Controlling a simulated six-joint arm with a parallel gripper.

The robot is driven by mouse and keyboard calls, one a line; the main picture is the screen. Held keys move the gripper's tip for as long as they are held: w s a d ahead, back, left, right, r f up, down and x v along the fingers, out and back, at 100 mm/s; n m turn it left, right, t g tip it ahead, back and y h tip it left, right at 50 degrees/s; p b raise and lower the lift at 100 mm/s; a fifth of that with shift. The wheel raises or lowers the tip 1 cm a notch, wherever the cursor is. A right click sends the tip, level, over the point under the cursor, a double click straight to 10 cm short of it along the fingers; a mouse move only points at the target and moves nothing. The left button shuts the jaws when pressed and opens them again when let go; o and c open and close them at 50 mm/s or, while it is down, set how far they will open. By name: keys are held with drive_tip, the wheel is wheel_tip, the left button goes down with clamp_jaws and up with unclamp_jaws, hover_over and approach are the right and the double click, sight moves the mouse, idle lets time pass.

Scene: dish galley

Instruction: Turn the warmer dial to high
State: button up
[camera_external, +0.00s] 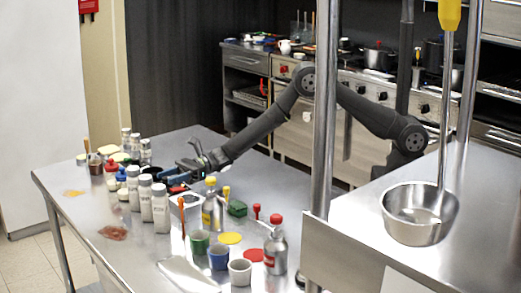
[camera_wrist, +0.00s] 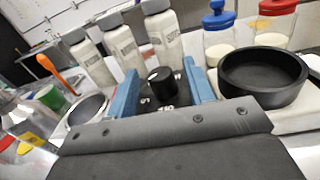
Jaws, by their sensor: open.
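The dial is a black round knob (camera_wrist: 161,80) on a dark panel with pale marks, in the middle of the wrist view. My gripper (camera_wrist: 160,72) is open, with one blue finger on each side of the knob. I cannot tell whether the fingers touch it. The knob's pointer setting is too small to read. In the external view my gripper (camera_external: 183,172) is low over the steel table, behind the white-capped bottles, and the knob cannot be made out there.
Several labelled bottles (camera_wrist: 121,45) stand just beyond the knob. A red-capped bottle (camera_external: 275,248) and small cups (camera_external: 219,256) stand at the table's front.

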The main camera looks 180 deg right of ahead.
drive_tip(key=c, duration=1)
drive_tip(key=shift+w+h, duration=0.1)
drive_tip(key=shift+h, duration=0.2)
drive_tip(key=shift+a+r+m+g+h, duration=0.1)
drive_tip(key=shift+m+g+h, duration=0.4)
drive_tip(key=shift+m+g, duration=0.25)
drive_tip(key=shift+w+m+g+h, duration=0.1)
drive_tip(key=shift+m+g+h, duration=0.65)
drive_tip(key=shift+g, duration=0.3)
drive_tip(key=o, duration=1)
